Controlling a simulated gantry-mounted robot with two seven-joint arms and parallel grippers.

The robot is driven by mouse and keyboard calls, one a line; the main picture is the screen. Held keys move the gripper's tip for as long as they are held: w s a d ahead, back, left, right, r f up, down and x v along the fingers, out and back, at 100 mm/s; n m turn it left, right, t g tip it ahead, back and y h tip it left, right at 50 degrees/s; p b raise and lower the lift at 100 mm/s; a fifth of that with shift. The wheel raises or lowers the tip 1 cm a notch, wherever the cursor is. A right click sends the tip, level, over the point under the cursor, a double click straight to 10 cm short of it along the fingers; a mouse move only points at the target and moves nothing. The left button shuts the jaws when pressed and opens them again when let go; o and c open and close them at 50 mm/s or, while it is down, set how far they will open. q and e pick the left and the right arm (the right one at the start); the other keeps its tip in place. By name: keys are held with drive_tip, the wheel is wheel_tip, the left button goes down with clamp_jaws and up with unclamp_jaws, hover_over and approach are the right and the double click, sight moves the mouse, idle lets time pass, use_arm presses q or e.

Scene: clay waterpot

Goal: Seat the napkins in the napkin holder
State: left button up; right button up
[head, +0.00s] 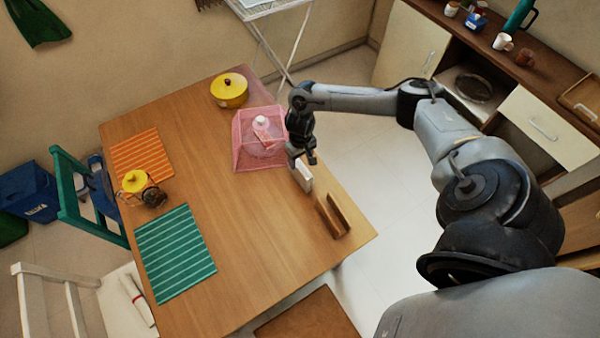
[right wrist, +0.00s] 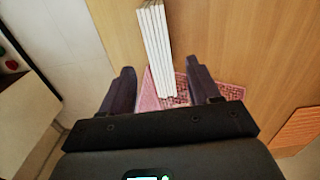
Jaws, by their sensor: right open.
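The napkins (head: 304,177) are a white upright stack standing on the wooden table near its right edge. In the right wrist view they show as several thin white sheets (right wrist: 155,40) side by side. The napkin holder (head: 332,217) is brown with two upright walls and stands beyond the napkins toward the table's near right corner; it looks empty. My right gripper (head: 303,161) is over the napkins, pointing down. In the right wrist view its two fingers are apart, one on each side of the stack, with gaps showing. My left gripper is not in view.
A pink mesh food cover (head: 243,155) stands close to the left of my right gripper. A yellow pot (head: 230,93) is at the far end. An orange placemat (head: 138,150), a green placemat (head: 175,253) and a yellow-lidded pot (head: 135,181) are at the left. The table's middle (head: 235,205) is clear.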

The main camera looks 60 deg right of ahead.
sight(300, 165)
drive_tip(key=shift+w+f+b, duration=0.1)
drive_tip(key=shift+f+b, duration=0.25)
drive_tip(key=shift+f, duration=2.5)
drive_tip(key=shift+d, duration=0.1)
drive_tip(key=shift+c, duration=0.3)
clamp_jaws()
